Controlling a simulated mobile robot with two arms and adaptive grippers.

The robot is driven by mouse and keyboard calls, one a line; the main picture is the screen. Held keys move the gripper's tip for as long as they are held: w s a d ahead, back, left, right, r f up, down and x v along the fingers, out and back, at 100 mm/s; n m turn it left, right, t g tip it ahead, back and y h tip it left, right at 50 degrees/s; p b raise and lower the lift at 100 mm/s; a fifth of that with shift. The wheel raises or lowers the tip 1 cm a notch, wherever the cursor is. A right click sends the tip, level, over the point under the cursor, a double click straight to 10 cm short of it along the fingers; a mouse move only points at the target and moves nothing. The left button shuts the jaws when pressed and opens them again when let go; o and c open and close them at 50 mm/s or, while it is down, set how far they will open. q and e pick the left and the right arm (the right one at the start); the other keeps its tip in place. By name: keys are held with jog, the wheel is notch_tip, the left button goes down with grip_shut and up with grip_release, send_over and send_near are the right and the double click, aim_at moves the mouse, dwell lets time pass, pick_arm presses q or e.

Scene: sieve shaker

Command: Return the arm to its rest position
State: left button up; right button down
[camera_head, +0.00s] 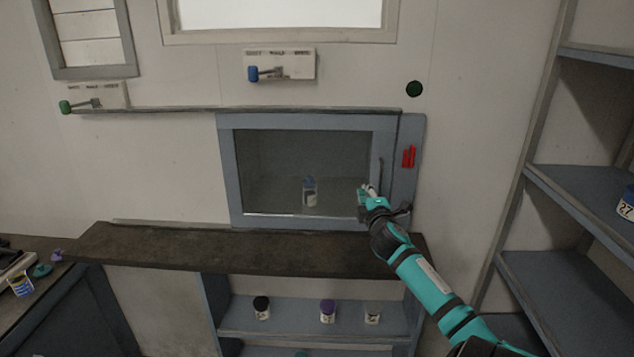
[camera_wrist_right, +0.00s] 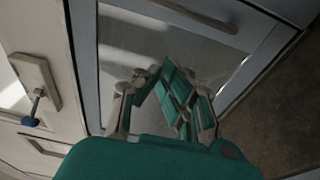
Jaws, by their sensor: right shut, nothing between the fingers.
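My right arm, teal and black, reaches up from the lower right in the head view. Its gripper (camera_head: 368,190) is shut and empty in front of the lower right part of a grey-framed cabinet door with a glass pane. In the right wrist view the gripper (camera_wrist_right: 185,100) shows teal finger pads before the glass, near the door handle (camera_wrist_right: 195,14). Whether it touches the door I cannot tell. The cabinet (camera_head: 227,170) looks closed, and a blue-capped bottle (camera_head: 310,192) stands behind the glass. My left gripper is not in view.
A dark ledge (camera_head: 180,245) juts out below the cabinet. Several small jars, one black-capped (camera_head: 261,308), stand on a shelf beneath it. A shelving unit (camera_head: 560,190) stands at the right. A dark counter is at the lower left.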

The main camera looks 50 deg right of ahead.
jog(key=s+a+f+m+g+y, duration=0.2)
jog(key=s+a+f+y, duration=0.1)
jog(key=a+f, duration=0.75)
jog(key=s+a+f+m+g+y, duration=0.2)
jog(key=a+f+y, duration=0.1)
jog(key=a+f, duration=0.75)
jog(key=s+a+f+m+g+y, duration=0.15)
jog(key=s+a, duration=0.35)
jog(key=a, duration=0.5)
jog(key=s+a+m+g+y, duration=0.1)
jog(key=s+a+g+y, duration=0.15)
jog(key=s+a, duration=0.5)
jog(key=s+a+f+m+g+y, duration=0.1)
jog(key=s+a+y, duration=0.25)
jog(key=a, duration=0.85)
notch_tip(320, 180, down, 29)
jog(key=s+g+b, duration=0.2)
jog(key=s, duration=0.1)
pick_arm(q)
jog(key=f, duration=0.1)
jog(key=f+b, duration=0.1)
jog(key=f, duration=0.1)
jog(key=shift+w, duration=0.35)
pick_arm(e)
jog(key=s+d+f+g, duration=0.1)
jog(key=s+d+f, duration=0.1)
jog(key=s+f, duration=1.4)
jog(key=shift+d+f+n+h, duration=0.15)
jog(key=shift+d+n+h, duration=0.2)
jog(key=shift+d+h, duration=0.1)
